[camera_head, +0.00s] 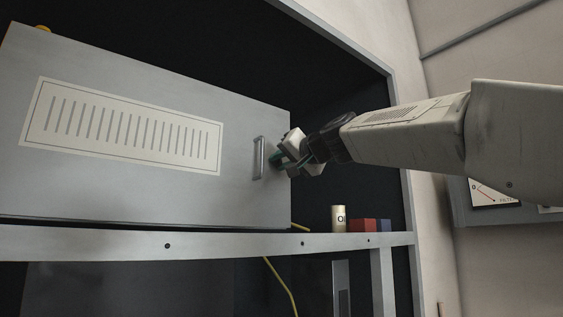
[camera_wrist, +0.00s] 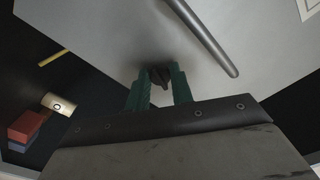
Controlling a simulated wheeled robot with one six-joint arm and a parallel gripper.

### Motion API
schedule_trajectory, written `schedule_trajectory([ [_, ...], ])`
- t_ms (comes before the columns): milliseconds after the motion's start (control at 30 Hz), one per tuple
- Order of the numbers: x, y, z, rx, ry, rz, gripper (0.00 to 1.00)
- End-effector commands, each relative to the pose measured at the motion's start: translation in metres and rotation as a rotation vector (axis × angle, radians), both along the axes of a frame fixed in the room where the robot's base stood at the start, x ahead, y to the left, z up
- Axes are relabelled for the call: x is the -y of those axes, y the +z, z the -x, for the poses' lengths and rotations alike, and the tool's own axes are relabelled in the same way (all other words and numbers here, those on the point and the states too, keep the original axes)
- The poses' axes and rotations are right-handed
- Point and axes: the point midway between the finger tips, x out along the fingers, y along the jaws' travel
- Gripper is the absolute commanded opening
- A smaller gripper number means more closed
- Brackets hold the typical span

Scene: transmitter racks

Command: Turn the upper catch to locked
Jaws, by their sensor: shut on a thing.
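My gripper (camera_head: 279,158) reaches in from the right to the right edge of a grey cabinet front (camera_head: 240,110), beside its vertical bar handle (camera_head: 259,158). In the wrist view the two green fingers of my gripper (camera_wrist: 159,84) are shut on a small dark catch (camera_wrist: 160,76) on the grey panel. The fingers hide most of the catch, so I cannot tell its turned position. The bar handle (camera_wrist: 205,40) runs past the fingers in the wrist view without touching them. In the head view the catch is hidden behind my gripper.
A cream cylinder (camera_head: 339,218), a red block (camera_head: 362,225) and a blue block (camera_head: 384,225) stand on the rack shelf below my gripper. A yellow cable (camera_head: 280,286) hangs under the shelf rail (camera_head: 200,243). A rack post (camera_head: 401,150) stands behind my arm.

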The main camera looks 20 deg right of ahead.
Motion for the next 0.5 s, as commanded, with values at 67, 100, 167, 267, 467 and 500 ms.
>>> schedule_trajectory([
  [67, -0.0003, -0.0004, -0.0001, -0.024, 0.001, -0.069, 0.00],
  [100, -0.0004, -0.0004, -0.0001, -0.036, 0.001, -0.105, 0.00],
  [167, -0.0006, -0.0004, -0.0001, -0.053, 0.001, -0.159, 0.00],
  [267, -0.0007, -0.0003, -0.0001, -0.083, 0.001, -0.250, 0.00],
  [467, -0.0008, -0.0002, -0.0001, -0.141, 0.001, -0.430, 0.00],
  [500, -0.0008, -0.0002, -0.0001, -0.154, 0.001, -0.467, 0.00],
])
